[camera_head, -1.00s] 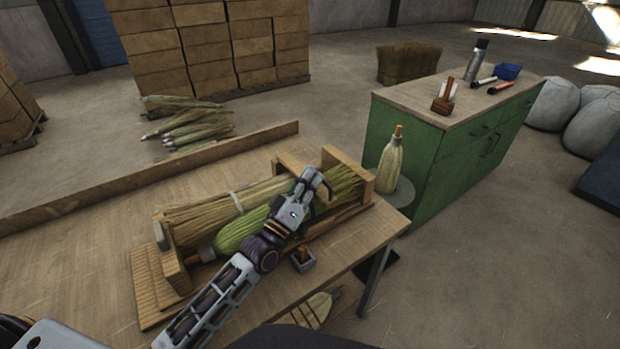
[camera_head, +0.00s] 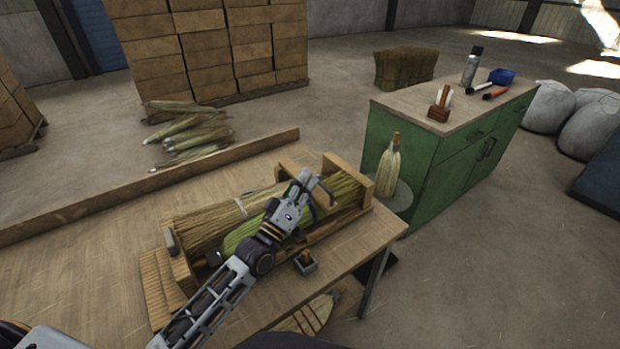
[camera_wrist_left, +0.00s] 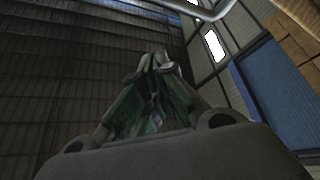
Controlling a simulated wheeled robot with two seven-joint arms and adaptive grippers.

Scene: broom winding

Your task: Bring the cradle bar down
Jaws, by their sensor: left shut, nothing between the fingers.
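The wooden cradle (camera_head: 173,272) lies on the workbench and holds long bundles of straw, one tan (camera_head: 215,222) with a pale tie and one green (camera_head: 341,193). Wooden end blocks (camera_head: 350,170) stand at its far right end. I cannot tell for certain which part is the cradle bar. My left gripper (camera_head: 322,190) is over the right half of the cradle, above the green bundle, shut and empty. In the left wrist view its fingers (camera_wrist_left: 158,68) come together, with walls behind them. My right gripper is not in view.
A small dark block with a wooden knob (camera_head: 306,262) sits at the bench's front. A finished-looking broom head (camera_head: 389,168) stands on a round grey stand beside the bench. A green cabinet (camera_head: 398,140) with tools stands to the right. The bench's left part (camera_head: 70,250) is clear.

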